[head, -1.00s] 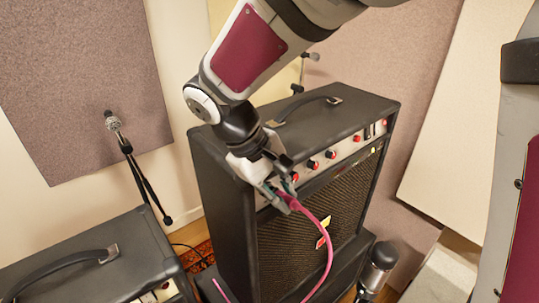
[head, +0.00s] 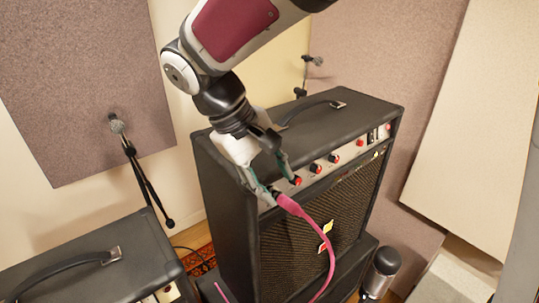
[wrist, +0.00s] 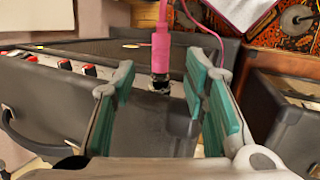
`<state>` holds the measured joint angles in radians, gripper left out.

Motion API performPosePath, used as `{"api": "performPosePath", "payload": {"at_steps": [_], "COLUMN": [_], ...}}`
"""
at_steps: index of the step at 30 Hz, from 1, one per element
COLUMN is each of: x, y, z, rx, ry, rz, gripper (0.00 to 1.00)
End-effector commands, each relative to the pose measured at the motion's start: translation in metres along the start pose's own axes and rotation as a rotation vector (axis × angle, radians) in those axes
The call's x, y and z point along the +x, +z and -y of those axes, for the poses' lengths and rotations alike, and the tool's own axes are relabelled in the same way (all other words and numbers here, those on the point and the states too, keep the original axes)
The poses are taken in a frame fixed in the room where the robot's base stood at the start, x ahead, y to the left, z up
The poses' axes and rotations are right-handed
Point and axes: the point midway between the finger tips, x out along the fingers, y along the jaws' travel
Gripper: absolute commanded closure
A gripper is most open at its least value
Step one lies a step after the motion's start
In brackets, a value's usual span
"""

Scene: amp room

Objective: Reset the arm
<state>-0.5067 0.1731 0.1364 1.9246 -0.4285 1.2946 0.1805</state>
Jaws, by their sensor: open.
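My gripper (head: 278,184) is open, with its fingers spread at the left end of the front panel of the large black amp (head: 225,190). A pink cable plug (head: 289,204) meets the panel there, and its cable hangs down in front of the speaker cloth. In the wrist view, the pink plug (wrist: 160,45) points at a dark socket between and beyond the two green-padded fingers (wrist: 162,95). The fingers stand apart from the plug on both sides. The plug looks seated in the panel, but its tip is hidden.
A second black amp (head: 85,275) stands at the lower left. Microphones on stands are at the left (head: 117,126) and behind the large amp (head: 317,61). A dark cylindrical microphone (head: 381,270) is at the lower right. Red knobs (head: 315,168) line the panel near my fingers.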

Motion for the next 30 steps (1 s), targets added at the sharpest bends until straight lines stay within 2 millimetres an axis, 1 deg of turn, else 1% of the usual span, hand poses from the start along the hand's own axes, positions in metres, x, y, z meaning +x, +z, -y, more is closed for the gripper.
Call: {"api": "performPosePath", "payload": {"at_steps": [1,3,7,10,13,16,17,20,24,30], "x": [-0.012,-0.025,-0.046,-0.056,-0.062,-0.063,-0.062,-0.057,-0.045,-0.025], "y": [-0.001,-0.001,-0.001,-0.001,0.001,0.010,0.015,0.038,0.079,0.133], "z": [0.000,0.001,0.000,0.000,-0.001,-0.008,-0.012,-0.027,-0.046,-0.058], "rx": [0.000,-0.001,0.000,0.000,0.003,0.026,0.039,0.101,0.221,0.407], "ry": [0.000,0.000,0.000,0.000,-0.002,-0.018,-0.026,-0.066,-0.136,-0.217], "rz": [-0.005,-0.004,-0.003,-0.001,-0.001,-0.015,-0.023,-0.064,-0.147,-0.284], "gripper": [0.59,0.59,0.59,0.59,0.59,0.59,0.59,0.59,0.59,0.59]}}
